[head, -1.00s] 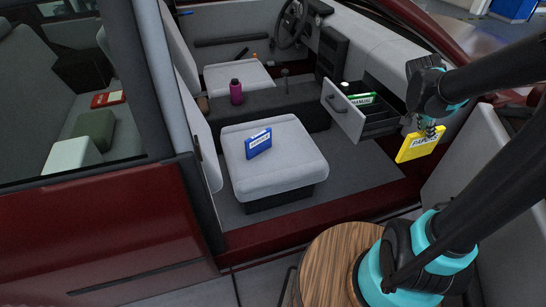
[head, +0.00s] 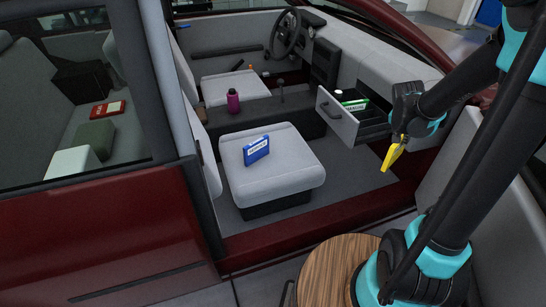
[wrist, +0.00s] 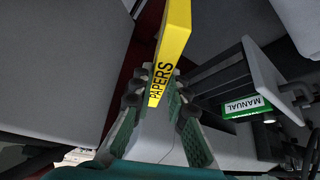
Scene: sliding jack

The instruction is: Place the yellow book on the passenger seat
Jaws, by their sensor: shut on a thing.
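The yellow book (head: 392,157), marked PAPERS in the wrist view (wrist: 172,50), is held in my gripper (head: 400,138). In the head view it hangs below my gripper, seen nearly edge-on, in front of the open drawer. In the wrist view my gripper (wrist: 160,92) has its fingers on both sides of the book's near end. The passenger seat (head: 272,182) is the light grey cushion to the left of my gripper, apart from the book.
An open glovebox drawer (head: 338,118) holds a green manual (head: 355,103) beside my gripper. A red book (head: 108,109) and a green cushion-like block (head: 94,140) lie on the rear seat. The passenger seat's front part is clear.

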